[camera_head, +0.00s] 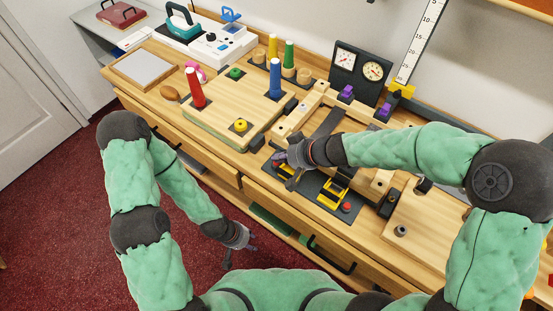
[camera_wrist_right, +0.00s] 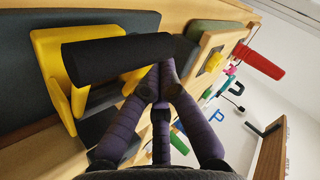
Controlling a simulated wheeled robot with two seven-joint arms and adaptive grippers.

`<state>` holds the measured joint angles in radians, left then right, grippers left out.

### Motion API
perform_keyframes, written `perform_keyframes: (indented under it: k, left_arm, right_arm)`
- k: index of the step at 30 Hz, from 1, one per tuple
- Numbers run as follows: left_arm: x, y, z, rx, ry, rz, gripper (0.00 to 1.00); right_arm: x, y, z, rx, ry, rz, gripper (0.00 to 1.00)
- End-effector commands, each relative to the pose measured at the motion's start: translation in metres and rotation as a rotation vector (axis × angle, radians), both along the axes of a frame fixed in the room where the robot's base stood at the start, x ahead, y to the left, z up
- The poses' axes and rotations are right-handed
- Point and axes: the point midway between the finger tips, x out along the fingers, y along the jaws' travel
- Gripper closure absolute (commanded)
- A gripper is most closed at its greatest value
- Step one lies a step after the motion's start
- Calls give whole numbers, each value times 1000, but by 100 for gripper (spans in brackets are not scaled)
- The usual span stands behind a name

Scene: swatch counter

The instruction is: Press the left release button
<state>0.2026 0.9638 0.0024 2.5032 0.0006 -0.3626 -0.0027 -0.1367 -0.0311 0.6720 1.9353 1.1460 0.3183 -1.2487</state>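A dark plate (camera_head: 318,208) on the counter's front bears two yellow brackets. The right bracket (camera_head: 333,193) has a red button (camera_head: 346,208) beside it. The left bracket (camera_head: 293,173) is partly covered by my right gripper (camera_head: 282,160); I cannot make out a left release button there. In the right wrist view, a yellow bracket (camera_wrist_right: 52,75) carries a thick black bar (camera_wrist_right: 115,55). My right gripper's purple fingers (camera_wrist_right: 158,82) come together right by the bar's end; whether they touch it I cannot tell. My left gripper (camera_head: 240,248) hangs low in front of the drawers, its fingers too small to read.
A wooden board (camera_head: 228,112) with a yellow button (camera_head: 240,125) and a red cylinder (camera_head: 195,88) lies to the left. Blue (camera_head: 275,77) and green (camera_head: 289,56) cylinders stand behind. A gauge panel (camera_head: 358,72) stands at the back.

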Motion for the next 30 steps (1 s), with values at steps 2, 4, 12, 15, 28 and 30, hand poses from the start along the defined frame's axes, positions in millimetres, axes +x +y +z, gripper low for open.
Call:
perform_keyframes:
  k: [2,4,12,15,28,30]
  left_arm:
    - [0,0,1,0,0,0,60]
    - [0,0,1,0,0,0,60]
    - [0,0,4,0,0,0,60]
    - [0,0,12,0,0,0,60]
    - [0,0,38,0,0,0,60]
    - [0,0,39,0,0,0,60]
  right_arm:
    - [-2,1,1,0,3,3,100]
    - [-1,1,1,2,1,3,100]
    - [0,1,8,3,-5,3,100]
    - [1,1,18,3,-6,3,100]
    - [2,1,54,5,-8,1,100]
    - [2,1,56,5,-8,1,100]
